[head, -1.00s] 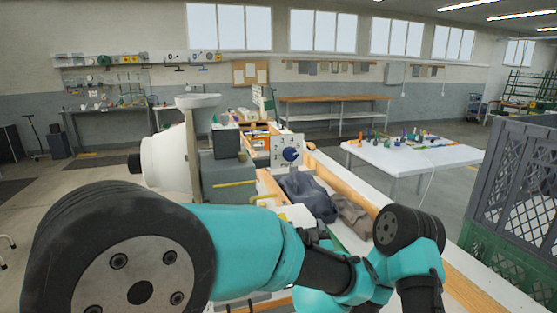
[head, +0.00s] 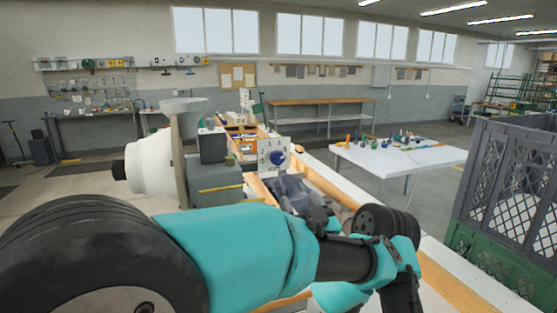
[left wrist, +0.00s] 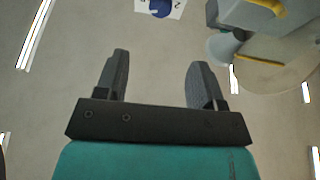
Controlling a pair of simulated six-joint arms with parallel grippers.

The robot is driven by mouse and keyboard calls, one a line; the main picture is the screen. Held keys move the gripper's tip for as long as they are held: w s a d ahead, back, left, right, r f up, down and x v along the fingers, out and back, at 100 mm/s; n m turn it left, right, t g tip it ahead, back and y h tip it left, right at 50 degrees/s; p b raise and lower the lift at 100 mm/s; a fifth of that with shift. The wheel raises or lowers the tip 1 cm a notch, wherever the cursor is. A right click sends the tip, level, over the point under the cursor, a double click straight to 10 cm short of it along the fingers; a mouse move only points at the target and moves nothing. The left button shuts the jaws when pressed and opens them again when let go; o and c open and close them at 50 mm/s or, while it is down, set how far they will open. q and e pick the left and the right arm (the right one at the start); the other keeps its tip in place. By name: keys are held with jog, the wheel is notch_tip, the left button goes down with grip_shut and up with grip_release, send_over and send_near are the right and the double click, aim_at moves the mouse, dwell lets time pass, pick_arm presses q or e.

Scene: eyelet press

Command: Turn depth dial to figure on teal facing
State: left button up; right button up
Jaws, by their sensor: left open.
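The depth dial is a blue knob (head: 278,158) on a white plate (head: 265,146) with dark figures, on the front of the grey press (head: 215,181). The knob also shows at the top edge of the left wrist view (left wrist: 160,8), cut off by the frame. I cannot read where the dial points. My left gripper (left wrist: 158,72) is open and empty, its two dark fingers apart and the dial beyond them. In the head view its dark parts (head: 318,217) show below and right of the dial, apart from it. I cannot make out a teal facing. My right gripper is out of view.
Dark folded cloth (head: 292,192) lies on the bench below the dial. A white table (head: 400,160) with small coloured items stands beyond. Grey and green crates (head: 510,180) stand at the right. The press's white rounded housing (head: 148,163) sticks out left.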

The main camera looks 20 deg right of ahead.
aim_at(279, 159)
pick_arm(q)
jog(key=x, duration=1.5)
jog(key=shift+f, duration=0.1)
jog(key=shift+c, duration=0.4)
jog(key=c, duration=0.8)
